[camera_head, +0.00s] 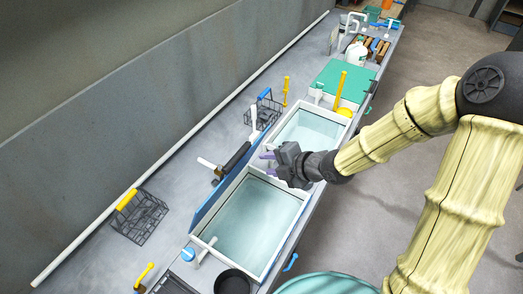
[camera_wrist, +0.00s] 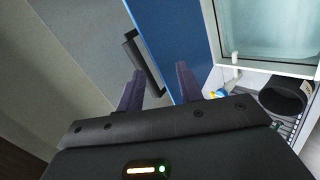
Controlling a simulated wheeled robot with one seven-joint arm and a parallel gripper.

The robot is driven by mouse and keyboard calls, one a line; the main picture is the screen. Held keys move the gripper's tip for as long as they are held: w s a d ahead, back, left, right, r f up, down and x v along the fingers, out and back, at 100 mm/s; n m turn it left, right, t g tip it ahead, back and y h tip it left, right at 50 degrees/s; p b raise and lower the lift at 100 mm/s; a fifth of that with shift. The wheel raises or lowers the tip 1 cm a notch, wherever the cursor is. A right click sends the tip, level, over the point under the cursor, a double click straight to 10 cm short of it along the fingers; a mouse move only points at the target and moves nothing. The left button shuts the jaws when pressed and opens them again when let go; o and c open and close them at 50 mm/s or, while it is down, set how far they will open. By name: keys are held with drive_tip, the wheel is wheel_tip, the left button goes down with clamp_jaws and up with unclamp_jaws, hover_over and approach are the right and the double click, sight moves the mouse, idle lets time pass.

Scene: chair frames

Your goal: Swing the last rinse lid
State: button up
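A blue lid (camera_head: 211,204) shows as a narrow, raised strip along the left side of the near basin (camera_head: 255,221). In the wrist view its blue face (camera_wrist: 172,35) fills the upper middle. A dark bar handle (camera_head: 236,158) sits near the lid's far end; it shows in the wrist view (camera_wrist: 147,62) just beyond my fingertips. My gripper (camera_head: 265,162) is over the divider between the two basins, right of the handle. Its two purple fingers (camera_wrist: 160,70) are apart, with nothing seen held between them. Whether a finger touches the handle cannot be told.
The farther basin (camera_head: 310,132) is uncovered; beyond it a green lid (camera_head: 343,80) lies flat. Wire baskets (camera_head: 140,218) stand on the counter at left. A dark round pot (camera_head: 232,282) and a white tap with a blue knob (camera_head: 190,254) are near the front.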

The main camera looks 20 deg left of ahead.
sight(240, 158)
drive_tip(key=a+r+n+y, duration=0.1)
drive_tip(key=s+a+r+n+y, duration=0.1)
drive_tip(key=shift+a+r+n, duration=0.15)
drive_tip(key=shift+a+n, duration=0.15)
drive_tip(key=shift+a, duration=0.1)
drive_tip(key=b+x, duration=0.3)
drive_tip(key=x, duration=0.4)
drive_tip(key=shift+a+f, duration=0.1)
drive_tip(key=shift+f, duration=0.15)
drive_tip(key=shift+a+f, duration=0.1)
drive_tip(key=shift+a, duration=0.05)
drive_tip(key=shift+c, duration=1)
drive_tip(key=c, duration=0.4)
drive_tip(key=shift+s, duration=0.1)
drive_tip(key=shift+c, duration=0.2)
